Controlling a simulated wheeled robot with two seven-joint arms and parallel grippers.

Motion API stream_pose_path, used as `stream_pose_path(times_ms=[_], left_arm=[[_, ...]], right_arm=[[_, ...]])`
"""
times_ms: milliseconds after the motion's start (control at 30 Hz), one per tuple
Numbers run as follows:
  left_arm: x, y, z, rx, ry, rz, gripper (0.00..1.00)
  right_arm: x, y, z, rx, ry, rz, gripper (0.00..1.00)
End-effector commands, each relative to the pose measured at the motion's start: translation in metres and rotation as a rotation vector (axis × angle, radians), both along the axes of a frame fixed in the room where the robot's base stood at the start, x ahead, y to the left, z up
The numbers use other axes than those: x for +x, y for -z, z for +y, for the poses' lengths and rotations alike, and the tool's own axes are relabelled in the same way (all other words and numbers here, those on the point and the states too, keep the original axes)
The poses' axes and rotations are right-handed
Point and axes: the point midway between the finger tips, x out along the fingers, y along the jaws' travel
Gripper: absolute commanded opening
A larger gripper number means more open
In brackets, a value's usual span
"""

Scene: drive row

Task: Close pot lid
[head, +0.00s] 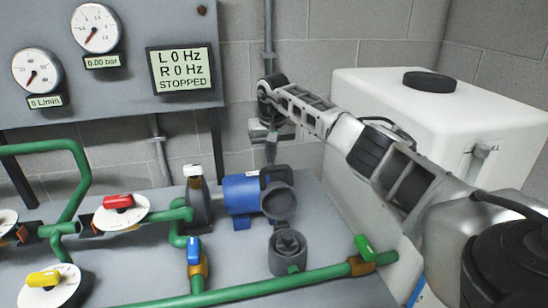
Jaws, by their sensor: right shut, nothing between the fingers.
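The dark grey pot (286,257) stands on the grey bench in front of the blue motor, and its top is open, with a grey insert showing inside. A round dark grey disc (278,202), which looks like the lid, stands tilted up behind the pot, in front of the motor. I cannot tell how it is joined to the pot. My right gripper (271,155) points down just above and behind the disc; it is shut and empty. Whether its fingertips touch the disc or the pump behind it cannot be told. My left gripper is not in view.
The blue motor (241,193) and a dark bottle (198,205) stand left of the disc. A green pipe (240,292) with valves runs in front of the pot. A panel with gauges and a display (181,69) hangs behind.

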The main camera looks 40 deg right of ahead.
Motion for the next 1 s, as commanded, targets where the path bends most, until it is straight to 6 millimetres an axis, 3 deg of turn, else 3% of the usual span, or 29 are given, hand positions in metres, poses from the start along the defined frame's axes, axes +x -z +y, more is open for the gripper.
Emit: stream_pose_path(times_ms=[433, 1000], left_arm=[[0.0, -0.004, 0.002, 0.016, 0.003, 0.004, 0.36], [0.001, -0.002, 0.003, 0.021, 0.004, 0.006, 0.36]], right_arm=[[-0.032, -0.009, 0.017, 0.001, 0.0, -0.003, 0.0], [-0.033, -0.01, 0.022, -0.004, -0.005, -0.012, 0.0]])
